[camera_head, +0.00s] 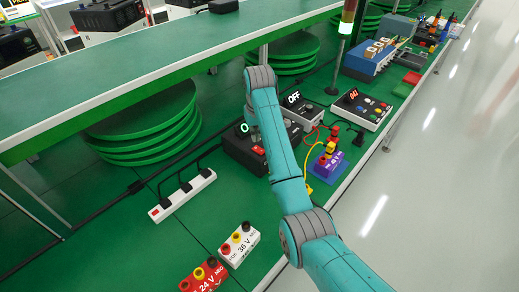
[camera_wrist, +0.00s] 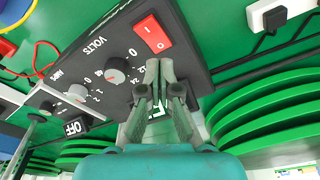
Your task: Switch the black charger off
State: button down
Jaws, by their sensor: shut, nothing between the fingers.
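The black charger (camera_head: 241,152) stands on the green table, partly hidden behind my arm. Its small display (camera_head: 243,128) shows a green character. In the wrist view, the charger's black panel (camera_wrist: 205,48) fills the upper middle, with a red rocker switch (camera_wrist: 152,38) marked I and 0 and a grey VOLTS knob (camera_wrist: 116,70). I cannot tell which side of the rocker is pressed. My gripper (camera_wrist: 161,72) is shut and empty, its fingertips in front of the panel between the rocker and the knob. I cannot tell whether they touch it. A green-lit part shows between the fingers.
A grey unit (camera_head: 302,112) with an OFF display stands beside the charger. A white power strip (camera_head: 182,197) with black plugs lies left. White (camera_head: 239,243) and red (camera_head: 203,276) terminal blocks are in front. A purple block (camera_head: 327,165) with cables stands right. A raised green shelf (camera_head: 160,75) runs behind.

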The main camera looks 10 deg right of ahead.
aim_at(256, 148)
jog(key=shift+r, duration=1.65)
